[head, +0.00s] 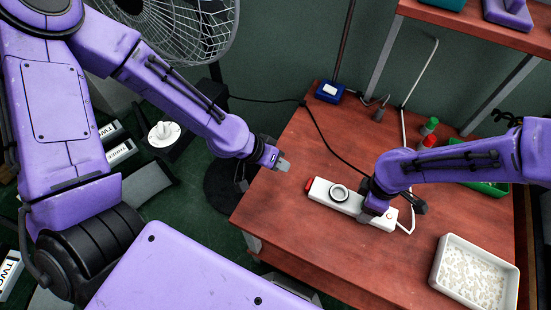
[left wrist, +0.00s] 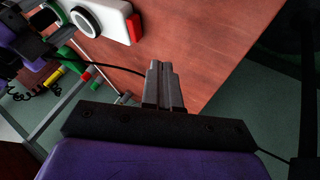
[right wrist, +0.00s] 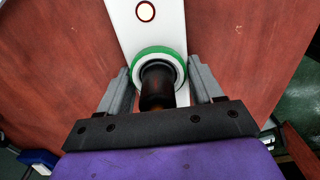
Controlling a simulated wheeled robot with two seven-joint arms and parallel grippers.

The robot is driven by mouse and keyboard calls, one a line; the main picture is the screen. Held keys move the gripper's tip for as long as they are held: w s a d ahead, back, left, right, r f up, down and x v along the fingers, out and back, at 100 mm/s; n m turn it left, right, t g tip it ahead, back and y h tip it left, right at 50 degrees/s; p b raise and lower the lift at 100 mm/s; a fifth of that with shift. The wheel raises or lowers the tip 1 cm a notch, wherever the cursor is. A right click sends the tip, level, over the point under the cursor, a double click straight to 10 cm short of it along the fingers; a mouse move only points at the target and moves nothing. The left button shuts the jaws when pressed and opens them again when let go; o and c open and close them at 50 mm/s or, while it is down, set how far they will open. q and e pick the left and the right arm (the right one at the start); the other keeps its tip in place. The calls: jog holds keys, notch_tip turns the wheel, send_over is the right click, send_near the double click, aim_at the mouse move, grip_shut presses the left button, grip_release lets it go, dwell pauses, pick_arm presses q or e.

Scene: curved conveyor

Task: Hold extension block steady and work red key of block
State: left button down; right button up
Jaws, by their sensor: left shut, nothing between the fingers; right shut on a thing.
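The white extension block (head: 354,203) lies on the red-brown table, with a dark ring (head: 338,193) on its top. Its red key (head: 308,185) is at the left end and also shows in the left wrist view (left wrist: 134,28). My right gripper (head: 376,202) is shut across the block; in the right wrist view its fingers (right wrist: 162,88) sit on both sides of it, by a black cylinder (right wrist: 158,85) in a green-rimmed socket (right wrist: 153,52). My left gripper (head: 284,164) is shut and empty, above the table's left edge, apart from the red key and up-left of it.
A white tray (head: 438,275) of pale bits stands at the front right. Red and green bottles (head: 429,127) stand at the back, near a green tray (head: 492,188). A blue box (head: 329,92) sits at the back left corner. A black cable crosses behind the block.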

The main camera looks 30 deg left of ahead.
jog(key=shift+d, duration=0.1)
pick_arm(q)
jog(key=v, duration=0.3)
jog(key=shift+s+a+r, duration=0.1)
jog(key=shift+s+r, duration=0.05)
jog(key=shift+r, duration=0.05)
pick_arm(e)
jog(key=o, duration=1.5)
jog(key=shift+c, duration=0.2)
notch_tip(320, 180, up, 12)
jog(key=shift+r, duration=0.1)
pick_arm(q)
jog(key=shift+r, duration=0.1)
